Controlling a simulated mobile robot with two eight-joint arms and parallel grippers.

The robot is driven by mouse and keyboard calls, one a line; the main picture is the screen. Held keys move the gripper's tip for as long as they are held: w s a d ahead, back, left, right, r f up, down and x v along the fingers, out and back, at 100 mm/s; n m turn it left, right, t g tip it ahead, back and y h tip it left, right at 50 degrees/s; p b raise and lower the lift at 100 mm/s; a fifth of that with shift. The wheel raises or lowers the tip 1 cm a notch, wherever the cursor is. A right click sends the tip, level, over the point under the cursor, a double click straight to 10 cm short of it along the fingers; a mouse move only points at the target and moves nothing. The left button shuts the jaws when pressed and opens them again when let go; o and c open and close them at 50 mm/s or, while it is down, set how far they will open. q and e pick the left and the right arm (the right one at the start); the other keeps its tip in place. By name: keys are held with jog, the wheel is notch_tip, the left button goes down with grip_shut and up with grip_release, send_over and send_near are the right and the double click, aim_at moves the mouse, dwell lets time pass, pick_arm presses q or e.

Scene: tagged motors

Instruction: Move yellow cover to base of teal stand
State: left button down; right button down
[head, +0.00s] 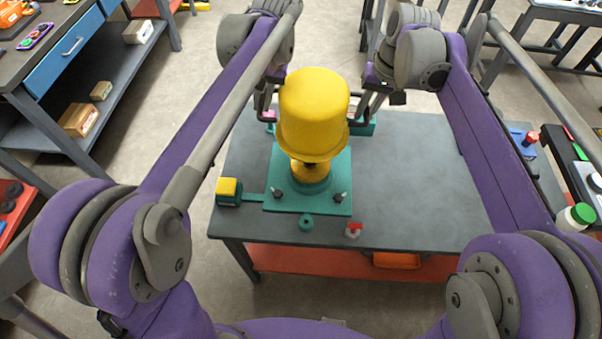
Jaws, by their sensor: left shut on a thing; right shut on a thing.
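The yellow cover (313,112) is a domed cylinder with a flared lower rim, upright over the table. My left gripper (268,110) is at its left side and my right gripper (362,110) at its right side, both shut on it, seemingly at dark side handles. The cover hides much of the fingers. Below it is the teal stand (330,199), a square plate with dark knobs at its front corners. A yellow round part (311,174) stands on the plate, its top hidden by the cover. I cannot tell the gap between them.
The grey table (420,190) is bare to the right. A small teal block with a yellow top (228,188) adjoins the stand's left. A teal ring (306,222) and a red-topped piece (353,230) lie in front. Another teal piece (363,128) shows behind the cover.

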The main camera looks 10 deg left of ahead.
pick_arm(q)
jog(key=shift+a, duration=0.2)
pick_arm(e)
jog(key=shift+a, duration=0.25)
pick_arm(q)
jog(key=shift+d, duration=0.2)
pick_arm(e)
jog(key=shift+d, duration=0.2)
